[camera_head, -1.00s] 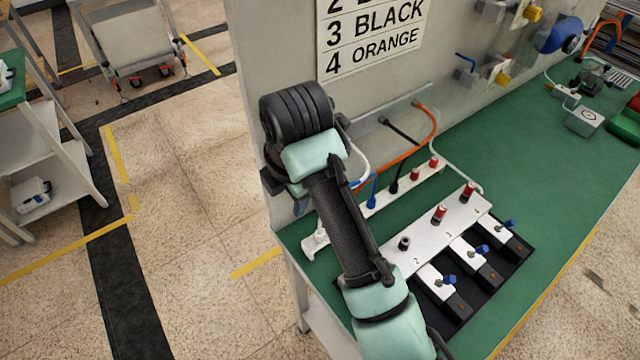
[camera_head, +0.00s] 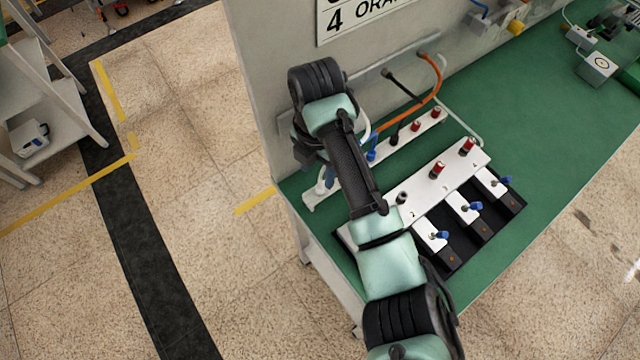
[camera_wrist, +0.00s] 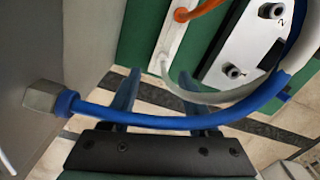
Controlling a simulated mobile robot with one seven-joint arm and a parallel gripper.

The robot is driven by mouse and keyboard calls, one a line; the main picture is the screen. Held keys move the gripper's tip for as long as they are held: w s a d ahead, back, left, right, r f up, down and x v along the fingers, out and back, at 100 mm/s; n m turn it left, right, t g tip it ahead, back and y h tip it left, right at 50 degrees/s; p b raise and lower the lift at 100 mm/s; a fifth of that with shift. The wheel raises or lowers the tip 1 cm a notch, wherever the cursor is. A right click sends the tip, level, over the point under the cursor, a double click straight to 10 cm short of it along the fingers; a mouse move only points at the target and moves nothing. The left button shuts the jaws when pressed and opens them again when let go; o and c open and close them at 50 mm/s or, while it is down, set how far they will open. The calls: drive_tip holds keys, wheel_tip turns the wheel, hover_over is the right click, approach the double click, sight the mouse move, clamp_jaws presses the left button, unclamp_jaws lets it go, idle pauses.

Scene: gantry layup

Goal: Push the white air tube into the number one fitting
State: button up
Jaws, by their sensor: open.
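My gripper (camera_wrist: 157,84) is open in the wrist view, with its fingers apart. In the head view it is mostly hidden behind my arm. The white tube (camera_wrist: 212,97) bends past the fingertips and curves up at the right. A blue tube (camera_wrist: 150,119) runs from a hex fitting on the wall across both fingers, on the camera's side. I cannot tell whether either tube touches a finger. The white fitting plate (camera_wrist: 211,74) shows in the wrist view. A fitting (camera_wrist: 233,71), apparently number one, looks empty; in the head view my arm covers that spot.
An orange tube (camera_head: 425,98) arches from the wall to the white rail (camera_head: 386,154). The wall panel stands close to my arm.

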sight(320, 181)
drive_tip(key=shift+s+d+f+p, duration=0.1)
drive_tip(key=shift+d+f+p, duration=0.1)
drive_tip(key=shift+f, duration=0.95)
drive_tip(key=shift+d+f+p, duration=0.1)
drive_tip(key=shift+f+p, duration=0.1)
drive_tip(key=shift+f, duration=0.95)
clamp_jaws()
